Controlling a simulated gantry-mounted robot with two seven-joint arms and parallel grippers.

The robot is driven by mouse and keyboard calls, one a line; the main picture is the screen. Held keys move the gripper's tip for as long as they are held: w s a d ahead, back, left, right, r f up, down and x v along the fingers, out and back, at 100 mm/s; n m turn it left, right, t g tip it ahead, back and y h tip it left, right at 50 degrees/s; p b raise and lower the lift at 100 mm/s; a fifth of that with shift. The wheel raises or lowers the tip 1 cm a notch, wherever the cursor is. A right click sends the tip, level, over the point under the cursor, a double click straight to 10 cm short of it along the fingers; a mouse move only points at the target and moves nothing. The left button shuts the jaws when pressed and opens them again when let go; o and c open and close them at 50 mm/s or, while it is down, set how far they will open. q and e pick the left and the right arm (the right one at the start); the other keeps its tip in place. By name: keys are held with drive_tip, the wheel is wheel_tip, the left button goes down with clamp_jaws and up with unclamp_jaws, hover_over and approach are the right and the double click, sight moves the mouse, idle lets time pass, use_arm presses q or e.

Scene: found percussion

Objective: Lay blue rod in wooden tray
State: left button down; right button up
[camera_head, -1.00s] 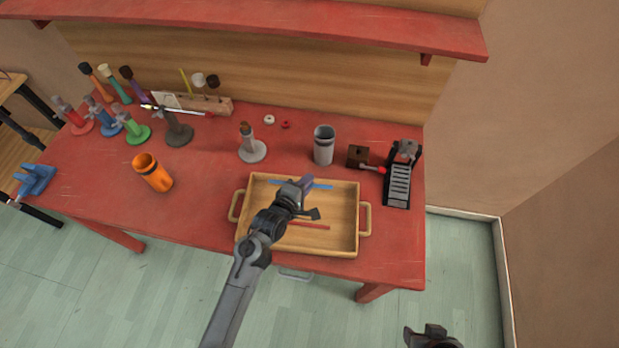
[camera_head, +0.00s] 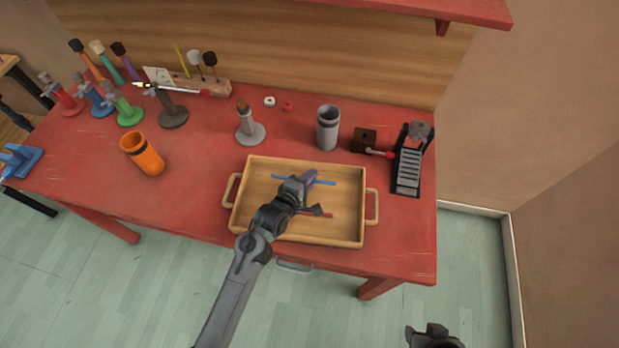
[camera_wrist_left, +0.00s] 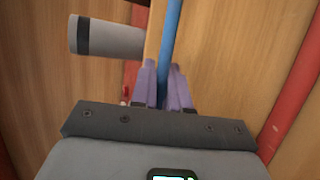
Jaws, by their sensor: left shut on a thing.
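My left gripper (camera_head: 310,176) has purple fingers and reaches over the wooden tray (camera_head: 236,210). It is shut on the blue rod (camera_head: 325,183), which lies crosswise within the tray's outline, near the back wall. In the left wrist view the blue rod (camera_wrist_left: 171,35) runs up from between the fingers (camera_wrist_left: 164,88). I cannot tell whether the rod touches the tray floor. A red rod (camera_head: 318,215) lies in the tray, partly hidden by my left arm. My right gripper (camera_head: 432,335) shows only in part at the bottom right; its jaws are unclear.
A grey cup (camera_head: 327,128) and a brown block (camera_head: 363,140) stand behind the tray. A black stand with grey bars (camera_head: 408,172) is at its right. Several coloured stands fill the back left.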

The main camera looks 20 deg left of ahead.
use_arm(q)
drive_tip(key=c, duration=1)
unclamp_jaws()
drive_tip(key=shift+c, duration=0.2)
drive_tip(key=shift+s+a+r, duration=0.15)
drive_tip(key=shift+s+r, duration=0.1)
drive_tip(key=shift+s, duration=0.35)
drive_tip(key=p+v, duration=0.2)
drive_tip(key=v, duration=0.7)
drive_tip(key=shift+s, duration=0.3)
drive_tip(key=shift+r, duration=0.2)
